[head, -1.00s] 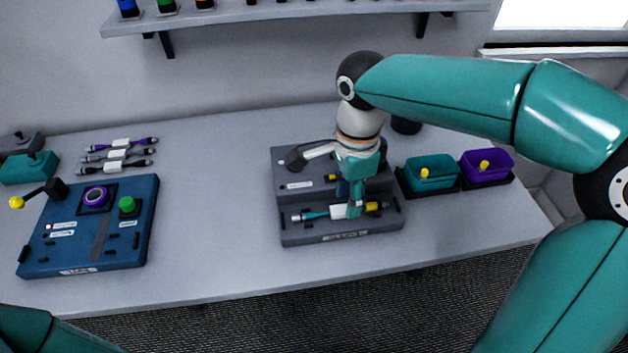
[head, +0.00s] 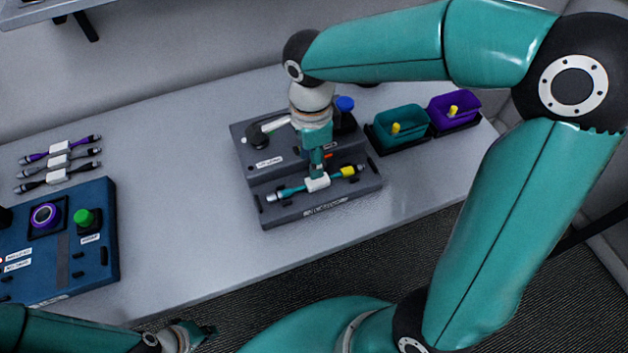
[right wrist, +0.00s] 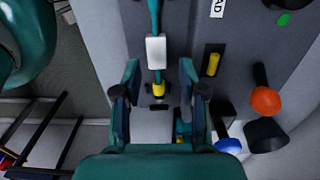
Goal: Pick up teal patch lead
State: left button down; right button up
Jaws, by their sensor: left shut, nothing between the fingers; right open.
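The teal patch lead (head: 291,190) lies across the front step of a dark grey fixture (head: 335,205), with a white block in its middle and a yellow part towards its right end. In the right wrist view the lead (right wrist: 154,18) runs down towards the space between my fingers. My right gripper (head: 317,168) is open and points down over the lead, close to the white block; contact cannot be told. It also shows in the right wrist view (right wrist: 158,85). My left gripper (head: 195,334) is shut and empty at the bottom left, away from the lead.
A teal bin (head: 400,120) and a purple bin (head: 455,104) stand right of the fixture. A blue panel (head: 75,265) and several other leads (head: 58,162) are at the left. The table (head: 185,170) between is clear. An orange knob (right wrist: 266,100) stands beside my right gripper.

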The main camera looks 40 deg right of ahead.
aim_at(316, 181)
jog(key=f, duration=0.5)
jog(key=shift+s+d+p, duration=0.25)
jog(key=shift+s+p, duration=0.15)
jog(key=shift+w+f, duration=0.1)
jog(key=shift+f, duration=0.6)
grip_shut()
